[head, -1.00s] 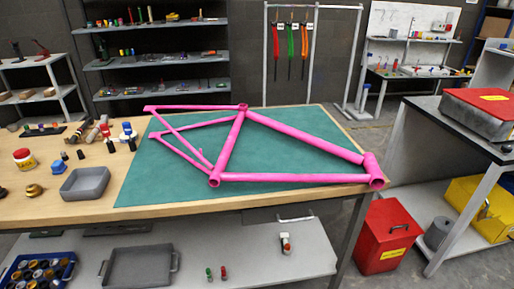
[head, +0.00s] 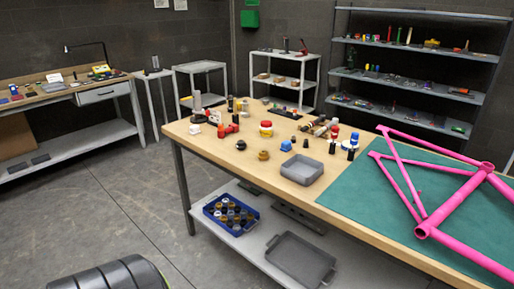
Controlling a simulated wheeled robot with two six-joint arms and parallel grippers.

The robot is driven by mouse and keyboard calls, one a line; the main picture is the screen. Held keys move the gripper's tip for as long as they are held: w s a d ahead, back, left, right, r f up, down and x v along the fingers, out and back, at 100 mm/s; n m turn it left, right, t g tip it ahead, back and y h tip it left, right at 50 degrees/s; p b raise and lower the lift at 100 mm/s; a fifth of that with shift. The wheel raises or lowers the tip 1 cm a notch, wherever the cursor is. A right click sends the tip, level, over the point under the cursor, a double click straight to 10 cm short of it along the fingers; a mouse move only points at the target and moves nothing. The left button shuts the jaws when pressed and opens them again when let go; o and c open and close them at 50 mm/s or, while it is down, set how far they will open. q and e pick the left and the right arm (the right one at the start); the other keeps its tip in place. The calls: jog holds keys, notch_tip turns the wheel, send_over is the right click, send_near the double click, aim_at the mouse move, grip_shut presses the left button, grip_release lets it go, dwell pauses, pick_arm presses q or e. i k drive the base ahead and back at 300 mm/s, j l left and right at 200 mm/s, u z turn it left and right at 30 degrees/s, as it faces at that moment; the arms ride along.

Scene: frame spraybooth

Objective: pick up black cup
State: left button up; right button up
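Several small black pieces stand on the wooden workbench (head: 235,170), and I cannot tell for sure which is the black cup. One black cylinder (head: 351,153) is at the edge of the green mat, beside a blue and white item. Another black piece (head: 332,148) is just left of it. Two smaller dark pieces are farther left, one (head: 305,142) above the grey tray and one (head: 294,139) beside it. Neither of my grippers is in view.
A pink bike frame (head: 456,207) lies on the green mat (head: 350,200). A grey tray (head: 303,180), a blue cap (head: 286,145), gold caps (head: 263,155) and a red-topped jar (head: 266,128) share the bench. A blue crate (head: 212,212) is on the lower shelf.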

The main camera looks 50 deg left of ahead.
aim_at(240, 146)
jog(key=u, duration=1.7)
jog(key=i+j, duration=0.2)
jog(key=i+z, duration=0.05)
